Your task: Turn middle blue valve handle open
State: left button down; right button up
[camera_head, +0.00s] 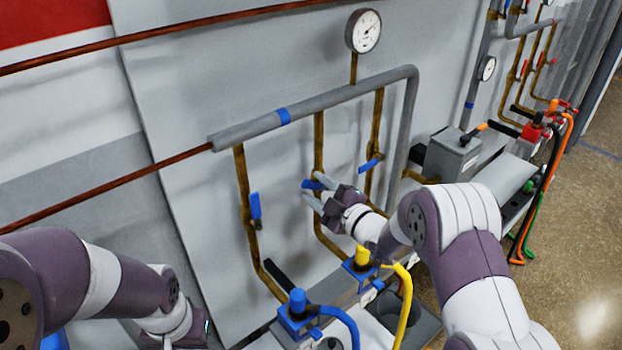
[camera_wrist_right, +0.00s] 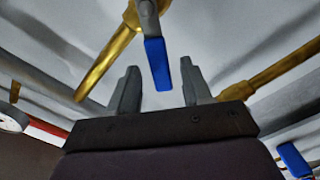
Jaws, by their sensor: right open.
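The middle blue valve handle (camera_head: 313,184) sits on the middle brass pipe (camera_head: 319,150) of three. My right gripper (camera_head: 315,190) is at this handle, with its fingers open. In the right wrist view, the blue handle (camera_wrist_right: 158,65) points in between the two open fingertips of my right gripper (camera_wrist_right: 160,85), with gaps on both sides. The left blue handle (camera_head: 255,207) hangs down along its pipe. The right blue handle (camera_head: 370,164) lies slantwise across its pipe. Part of my left arm shows at the lower left, but its gripper fingers cannot be made out.
A grey horizontal pipe (camera_head: 340,99) and a round gauge (camera_head: 363,31) are above the valves. Below stand a blue-capped fitting (camera_head: 298,305) and a yellow-capped fitting (camera_head: 362,258) with hoses. A grey box (camera_head: 452,155) is to the right. Grey wall panel lies behind the pipes.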

jog(key=shift+x, duration=1.4)
grip_shut()
jog(key=shift+w+d+r+m, duration=0.2)
jog(key=shift+r+m, duration=0.1)
jog(key=shift+m, duration=0.45)
jog(key=shift+w+d+r+m, duration=0.15)
jog(key=shift+r+m, duration=0.2)
jog(key=shift+m, duration=0.4)
jog(key=shift+s, duration=0.1)
